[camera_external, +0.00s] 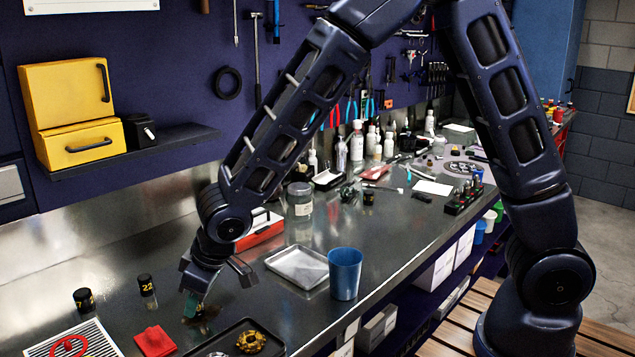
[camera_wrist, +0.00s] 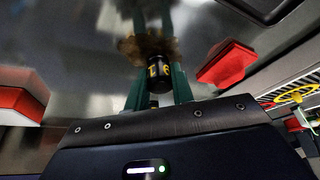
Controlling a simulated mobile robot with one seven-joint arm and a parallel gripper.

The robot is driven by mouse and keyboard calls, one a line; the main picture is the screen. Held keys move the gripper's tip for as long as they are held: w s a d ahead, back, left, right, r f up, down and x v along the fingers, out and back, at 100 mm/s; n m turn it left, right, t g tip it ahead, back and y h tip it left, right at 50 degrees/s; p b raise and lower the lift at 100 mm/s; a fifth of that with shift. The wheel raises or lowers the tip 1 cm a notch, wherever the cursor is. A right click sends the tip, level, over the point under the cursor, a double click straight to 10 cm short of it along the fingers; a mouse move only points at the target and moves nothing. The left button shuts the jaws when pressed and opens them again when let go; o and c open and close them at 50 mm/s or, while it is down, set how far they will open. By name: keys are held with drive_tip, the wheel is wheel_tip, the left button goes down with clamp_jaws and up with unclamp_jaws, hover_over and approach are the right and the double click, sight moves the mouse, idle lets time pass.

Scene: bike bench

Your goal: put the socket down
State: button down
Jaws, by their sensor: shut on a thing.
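My gripper (camera_external: 196,306) is low over the steel bench, between the red cloth and the black tray. In the wrist view, its green fingers (camera_wrist: 158,72) are shut on a black socket (camera_wrist: 159,70) with yellow digits, which I cannot read with certainty. A brown, fuzzy-edged thing (camera_wrist: 146,46) shows at the fingertips, and its nature is unclear. In the external view, the held socket is mostly hidden by the fingers. I cannot tell whether it touches the bench. Two other black sockets with yellow numbers stand to the left, one marked 22 (camera_external: 147,285) and another (camera_external: 83,299).
A black tray (camera_external: 214,344) holds a yellow ring part (camera_external: 250,341). A blue cup (camera_external: 345,275) and a metal tray (camera_external: 283,266) stand to the right.

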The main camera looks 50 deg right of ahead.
drive_tip(key=shift+f, duration=0.25)
drive_tip(key=shift+f, duration=0.15)
drive_tip(key=c, duration=1.2)
unclamp_jaws()
drive_tip(key=shift+r, duration=0.2)
drive_tip(key=v, duration=1.2)
drive_tip(key=shift+d, duration=0.1)
